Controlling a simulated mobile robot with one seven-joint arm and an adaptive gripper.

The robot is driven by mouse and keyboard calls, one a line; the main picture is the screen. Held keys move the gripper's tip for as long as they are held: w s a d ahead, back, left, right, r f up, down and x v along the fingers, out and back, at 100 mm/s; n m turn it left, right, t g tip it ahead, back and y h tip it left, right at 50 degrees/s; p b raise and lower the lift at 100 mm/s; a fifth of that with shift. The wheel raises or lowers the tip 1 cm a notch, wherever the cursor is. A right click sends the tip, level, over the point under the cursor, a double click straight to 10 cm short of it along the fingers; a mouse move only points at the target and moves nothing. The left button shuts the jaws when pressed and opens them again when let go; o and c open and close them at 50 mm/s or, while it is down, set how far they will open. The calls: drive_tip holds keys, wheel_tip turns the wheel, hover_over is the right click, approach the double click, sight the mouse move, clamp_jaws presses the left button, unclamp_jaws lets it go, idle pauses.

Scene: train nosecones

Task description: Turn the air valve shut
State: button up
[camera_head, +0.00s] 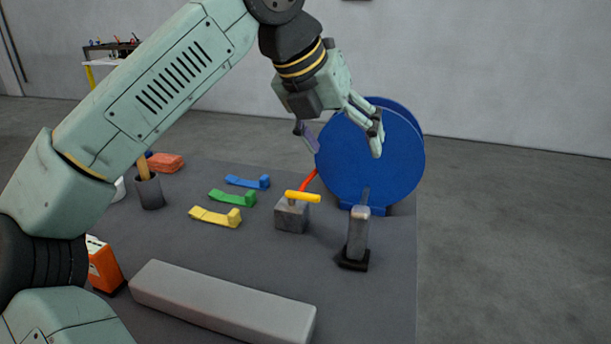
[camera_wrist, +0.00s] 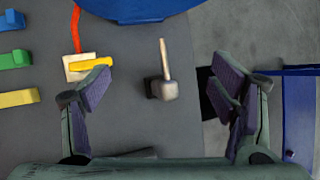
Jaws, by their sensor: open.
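The air valve looks to be the grey block (camera_head: 291,216) with a yellow lever handle (camera_head: 303,197) on top and a red hose leaving it. In the head view the handle points to the right. In the wrist view the handle (camera_wrist: 91,64) shows beyond the left finger, which hides part of it. My gripper (camera_head: 340,138) is open and empty, held above the table in front of the blue reel, up and right of the valve. In the wrist view my gripper (camera_wrist: 162,88) has its fingers wide apart.
A blue reel (camera_head: 365,165) stands behind the valve. A grey upright post on a black base (camera_head: 357,238) stands to its right. Blue (camera_head: 247,182), green (camera_head: 232,198) and yellow (camera_head: 215,216) pieces lie left. A long grey bar (camera_head: 222,302) lies in front.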

sight(302, 194)
drive_tip(key=w+a+f+n+y, duration=0.15)
drive_tip(key=a+y, duration=0.25)
drive_tip(key=a, duration=0.4)
drive_tip(key=shift+m, duration=0.25)
drive_tip(key=x, duration=0.7)
drive_tip(key=p+x, duration=0.1)
drive_tip(key=x, duration=0.3)
drive_tip(key=shift+d+r, duration=0.1)
drive_tip(key=shift+d, duration=0.25)
drive_tip(key=shift+c, duration=0.2)
drive_tip(key=c, duration=1.1)
